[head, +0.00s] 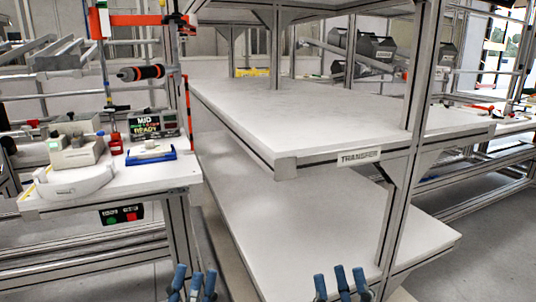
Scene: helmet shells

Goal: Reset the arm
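My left gripper (195,284) shows at the bottom edge, left of centre, with its blue fingertips pointing up and apart. My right gripper (341,283) shows at the bottom edge, right of centre, its blue fingertips also apart. I see nothing held between the fingers of either one. Both are in front of the transfer rack, near its lower shelf (300,220). The rest of both arms is below the picture. No helmet shell can be clearly made out.
The rack's upper shelf (290,115), with a TRANSFER label (359,158), is bare; metal posts stand at its right. At left, a workbench (150,179) carries a white curved piece (75,188), a blue-framed tray (150,155) and a display (146,124). Grey floor shows at right.

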